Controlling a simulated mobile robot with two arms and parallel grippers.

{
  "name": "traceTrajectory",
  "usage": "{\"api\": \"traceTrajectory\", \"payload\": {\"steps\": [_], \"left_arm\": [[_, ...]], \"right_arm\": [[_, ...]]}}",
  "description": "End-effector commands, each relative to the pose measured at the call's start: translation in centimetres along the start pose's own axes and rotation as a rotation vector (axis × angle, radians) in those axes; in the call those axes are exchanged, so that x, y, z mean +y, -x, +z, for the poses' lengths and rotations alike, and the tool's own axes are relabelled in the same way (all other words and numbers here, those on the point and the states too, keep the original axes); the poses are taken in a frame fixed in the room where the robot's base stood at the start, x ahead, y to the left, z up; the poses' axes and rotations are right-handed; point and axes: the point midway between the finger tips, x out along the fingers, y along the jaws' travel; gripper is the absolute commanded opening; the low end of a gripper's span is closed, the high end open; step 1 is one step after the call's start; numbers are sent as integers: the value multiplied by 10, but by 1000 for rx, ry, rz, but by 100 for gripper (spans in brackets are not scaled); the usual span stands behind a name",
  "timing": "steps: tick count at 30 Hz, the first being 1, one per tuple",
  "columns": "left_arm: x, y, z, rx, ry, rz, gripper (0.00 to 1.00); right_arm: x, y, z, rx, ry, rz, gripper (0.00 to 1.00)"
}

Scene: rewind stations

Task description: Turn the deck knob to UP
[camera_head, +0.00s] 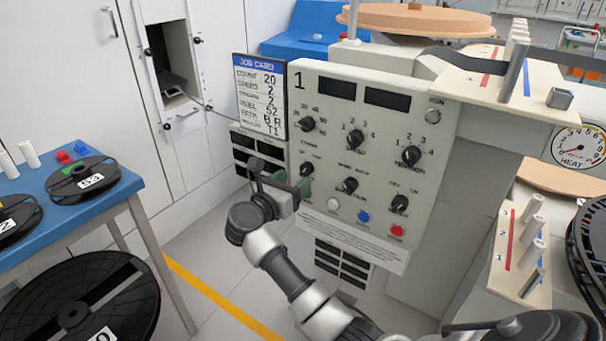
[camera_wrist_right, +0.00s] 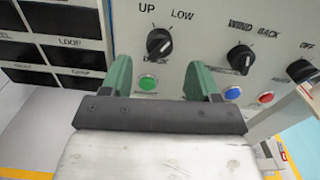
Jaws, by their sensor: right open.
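The deck knob (camera_wrist_right: 159,42) is a round black knob with a pale pointer mark, on the grey panel under the labels UP and LOW. The pointer seems to lean toward the right, but its exact setting is hard to read. My right gripper (camera_wrist_right: 160,74) is open, its two green fingers spread just below and to either side of the knob in the wrist view, apparently not gripping it. In the head view my right gripper (camera_head: 292,181) is at the panel's lower left, with the deck knob (camera_head: 306,168) partly hidden by it. My left gripper is not in view.
Other black knobs, such as the wind-back knob (camera_wrist_right: 240,58), sit close to the right. A green button (camera_wrist_right: 147,84), a blue button (camera_wrist_right: 232,92) and a red button (camera_wrist_right: 265,97) lie below. The job card (camera_head: 260,98) stands at the panel's left edge. A blue table (camera_head: 125,184) with reels is at left.

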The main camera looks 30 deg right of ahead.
Motion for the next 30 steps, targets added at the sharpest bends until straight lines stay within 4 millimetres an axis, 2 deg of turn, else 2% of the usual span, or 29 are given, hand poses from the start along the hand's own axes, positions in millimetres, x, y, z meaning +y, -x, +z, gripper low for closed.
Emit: {"api": "traceTrajectory", "payload": {"steps": [3,9,20,27,30], "left_arm": [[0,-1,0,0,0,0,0],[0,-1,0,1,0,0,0],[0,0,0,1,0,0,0],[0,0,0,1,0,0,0],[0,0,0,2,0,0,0]], "right_arm": [[0,-22,1,-4,1,-2,61],[0,-44,0,-3,2,1,61],[0,-48,0,-1,2,1,61],[0,-48,0,-1,2,1,24],[0,-48,0,-1,2,1,12]]}}
